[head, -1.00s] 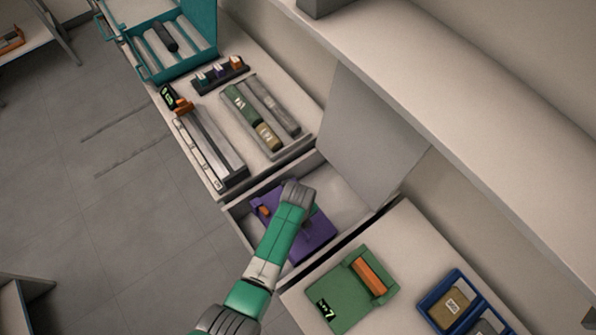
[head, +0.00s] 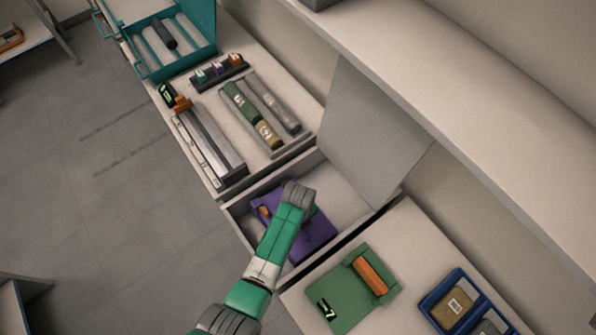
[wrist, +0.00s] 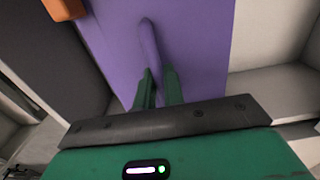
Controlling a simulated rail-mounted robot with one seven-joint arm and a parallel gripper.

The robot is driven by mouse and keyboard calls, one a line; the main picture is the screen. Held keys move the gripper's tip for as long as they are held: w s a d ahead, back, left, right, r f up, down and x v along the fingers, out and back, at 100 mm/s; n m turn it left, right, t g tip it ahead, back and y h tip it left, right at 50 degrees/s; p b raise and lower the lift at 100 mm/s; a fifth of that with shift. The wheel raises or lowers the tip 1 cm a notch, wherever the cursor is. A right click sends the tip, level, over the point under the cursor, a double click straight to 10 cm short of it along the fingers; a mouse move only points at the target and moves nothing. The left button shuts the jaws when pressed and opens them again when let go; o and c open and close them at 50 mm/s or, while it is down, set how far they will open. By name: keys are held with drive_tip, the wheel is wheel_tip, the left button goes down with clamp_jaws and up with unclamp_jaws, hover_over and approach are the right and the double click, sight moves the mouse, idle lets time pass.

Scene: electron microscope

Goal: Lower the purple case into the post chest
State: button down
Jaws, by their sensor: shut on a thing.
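The purple case (head: 312,234) is in the head view at the opening of the post chest (head: 235,216), a pale open box with its lid (head: 368,130) raised at the back. My gripper (wrist: 158,88) is shut on the purple ridge-like handle of the case, which also fills the middle of the wrist view (wrist: 205,45). An orange part (wrist: 64,8) shows at the case's edge. My arm hides part of the case in the head view. I cannot tell whether the case touches the chest floor.
A green case with an orange handle (head: 345,290) and a blue tray (head: 432,308) lie on the surface right of the chest. To the left are a tray of cylinders (head: 285,145), a long metal rail (head: 212,150) and a teal box (head: 150,72). A long shelf runs behind.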

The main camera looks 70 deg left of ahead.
drive_tip(key=shift+f+b, duration=0.75)
drive_tip(key=shift+f, duration=0.2)
drive_tip(key=c, duration=1.5)
unclamp_jaws()
drive_tip(key=shift+r+p, duration=11.85)
drive_tip(key=shift+r, duration=2.2)
